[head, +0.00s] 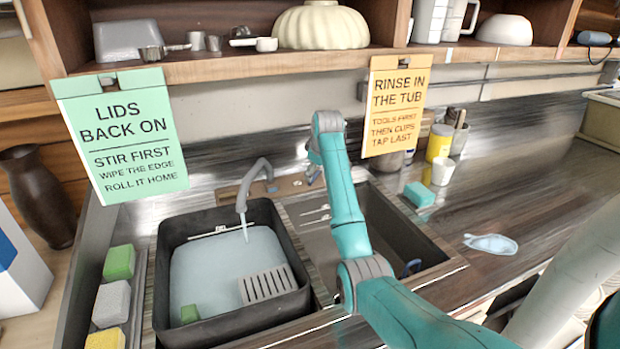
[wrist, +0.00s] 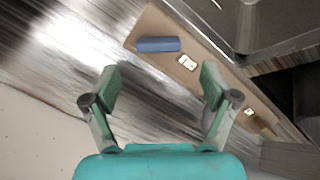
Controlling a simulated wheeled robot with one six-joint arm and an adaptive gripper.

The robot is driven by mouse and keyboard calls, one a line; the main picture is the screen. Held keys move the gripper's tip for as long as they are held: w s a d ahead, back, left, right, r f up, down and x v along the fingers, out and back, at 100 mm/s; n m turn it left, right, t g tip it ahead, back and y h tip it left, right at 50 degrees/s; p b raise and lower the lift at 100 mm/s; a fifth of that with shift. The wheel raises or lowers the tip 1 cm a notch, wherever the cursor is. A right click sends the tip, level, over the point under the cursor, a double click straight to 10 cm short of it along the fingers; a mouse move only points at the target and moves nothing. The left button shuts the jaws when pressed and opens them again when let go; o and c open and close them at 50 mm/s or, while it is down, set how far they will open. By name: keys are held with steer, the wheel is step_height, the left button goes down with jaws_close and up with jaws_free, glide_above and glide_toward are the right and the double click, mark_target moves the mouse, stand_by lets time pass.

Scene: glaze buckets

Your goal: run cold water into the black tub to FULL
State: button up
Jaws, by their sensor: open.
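The black tub (head: 166,262) sits at the left of the sink in the head view. Pale water (head: 205,265) lies in it, below the rim. A grey tap (head: 245,190) bends over the tub, and a thin stream falls from its spout into the water. A pale line with small marks (head: 215,231) shows on the tub's back inner wall; it is too small to read. In the wrist view my gripper (wrist: 160,84) is open and empty, with a blue bar (wrist: 158,44) on a wooden strip (wrist: 140,25) ahead of its fingers. The bar is apart from both fingers.
A slotted grey piece (head: 268,285) and a green block (head: 189,314) are in the tub. An empty-looking dark basin (head: 415,245) lies to its right. Sponges (head: 112,303) line the left. Two hanging signs (head: 120,135) and a loaded shelf (head: 230,68) are above.

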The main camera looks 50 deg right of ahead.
mark_target(314, 176)
steer(key=x, duration=0.6)
steer(key=shift+d+f, duration=0.15)
steer(key=shift+f, duration=0.05)
steer(key=c, duration=1.2)
